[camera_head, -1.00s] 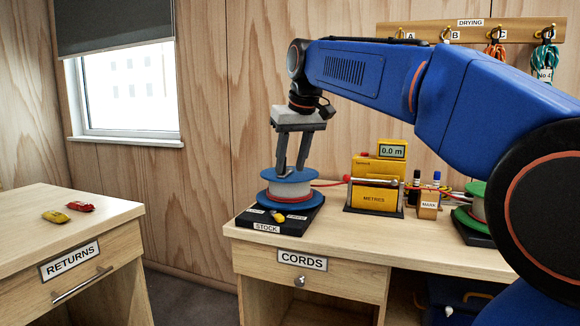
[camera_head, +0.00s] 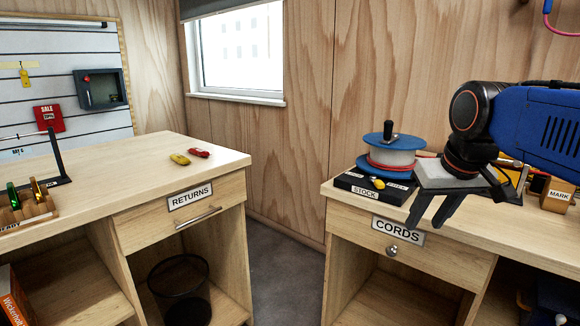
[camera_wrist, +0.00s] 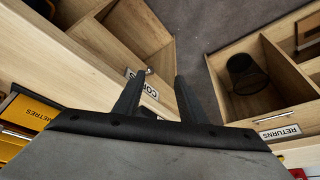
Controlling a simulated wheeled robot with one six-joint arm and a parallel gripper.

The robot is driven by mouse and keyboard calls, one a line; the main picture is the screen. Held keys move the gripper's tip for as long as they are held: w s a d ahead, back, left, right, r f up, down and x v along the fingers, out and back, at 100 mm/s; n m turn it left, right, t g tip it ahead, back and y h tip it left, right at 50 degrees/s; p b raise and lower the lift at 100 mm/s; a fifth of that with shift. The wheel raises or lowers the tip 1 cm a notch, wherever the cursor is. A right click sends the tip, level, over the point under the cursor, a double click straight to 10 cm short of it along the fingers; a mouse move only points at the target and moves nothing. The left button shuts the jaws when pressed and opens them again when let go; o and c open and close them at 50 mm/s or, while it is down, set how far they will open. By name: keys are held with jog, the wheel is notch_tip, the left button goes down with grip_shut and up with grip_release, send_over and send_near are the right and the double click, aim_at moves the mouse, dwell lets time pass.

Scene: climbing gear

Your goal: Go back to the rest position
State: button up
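My gripper (camera_head: 432,213) is in the head view, in front of the cords desk (camera_head: 335,187) and to the right of the stock spool. Its two fingers are apart with nothing between them. In the wrist view my gripper (camera_wrist: 155,85) also shows two separated fingers, with floor and desk fronts beyond them. The blue-and-white cord spool (camera_head: 390,158) stands upright on its black stock base (camera_head: 352,180), clear of my gripper. A dark crank handle stands up on the spool's top. My arm comes in from the right and hides part of the desk top.
The returns desk (camera_head: 100,182) stands at left with a yellow and a red item (camera_head: 200,152) on it. A black wire bin (camera_head: 181,290) sits under it. Grey floor (camera_head: 285,262) lies free between the desks. A MARK block (camera_head: 557,196) stands at right on the cords desk.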

jog(key=s+f, duration=1.3)
jog(key=f, duration=0.4)
jog(key=shift+s+d+f, duration=0.35)
jog(key=shift+d+f, duration=0.05)
